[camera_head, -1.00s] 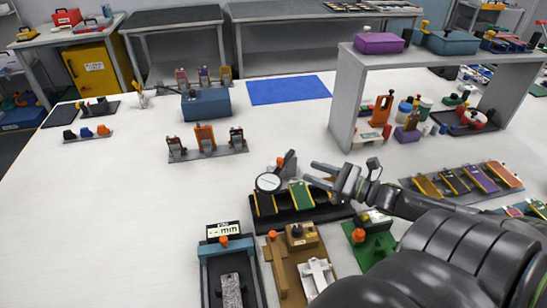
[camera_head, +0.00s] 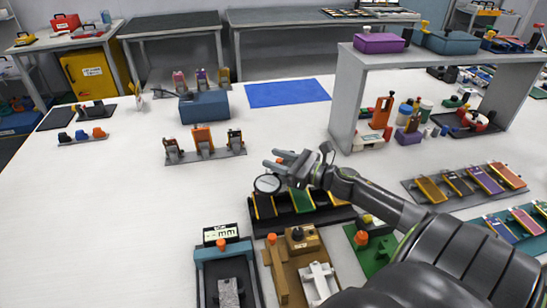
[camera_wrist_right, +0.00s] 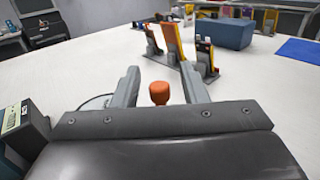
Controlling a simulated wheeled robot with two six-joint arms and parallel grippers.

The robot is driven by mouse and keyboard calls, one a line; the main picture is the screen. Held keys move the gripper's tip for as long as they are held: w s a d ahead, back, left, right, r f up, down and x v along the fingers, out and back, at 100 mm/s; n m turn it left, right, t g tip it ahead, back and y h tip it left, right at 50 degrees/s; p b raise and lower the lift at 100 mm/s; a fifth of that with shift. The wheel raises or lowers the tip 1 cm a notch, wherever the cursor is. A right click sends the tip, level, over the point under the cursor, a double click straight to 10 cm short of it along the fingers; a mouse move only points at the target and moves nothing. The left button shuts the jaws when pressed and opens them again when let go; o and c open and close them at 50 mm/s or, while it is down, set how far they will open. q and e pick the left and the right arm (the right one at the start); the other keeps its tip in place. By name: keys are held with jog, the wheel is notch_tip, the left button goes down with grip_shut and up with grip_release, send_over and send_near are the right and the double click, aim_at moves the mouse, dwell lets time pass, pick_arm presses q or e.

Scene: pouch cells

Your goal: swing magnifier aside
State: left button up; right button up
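The magnifier (camera_head: 267,184) is a round clear lens with a dark rim. It is over the left part of a black tray (camera_head: 318,222) holding coloured pouch cells. My right gripper (camera_head: 273,158) is open just behind and above the lens. In the right wrist view, an orange knob (camera_wrist_right: 159,92) shows between my right gripper's two spread fingers (camera_wrist_right: 160,88), with gaps on both sides. The lens edge (camera_wrist_right: 96,102) shows partly behind the left finger there. The knob and the magnifier's arm are hidden by my gripper in the head view. My left gripper is not in view.
A stand with upright clips (camera_head: 204,142) is behind the gripper, and a blue box (camera_head: 204,106) farther back. A meter fixture (camera_head: 222,250) and a brown fixture (camera_head: 300,240) stand in front. A grey raised shelf (camera_head: 345,105) is to the right.

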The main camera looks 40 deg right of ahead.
jog(key=shift+w+a, duration=0.2)
jog(key=shift+w, duration=0.3)
grip_shut()
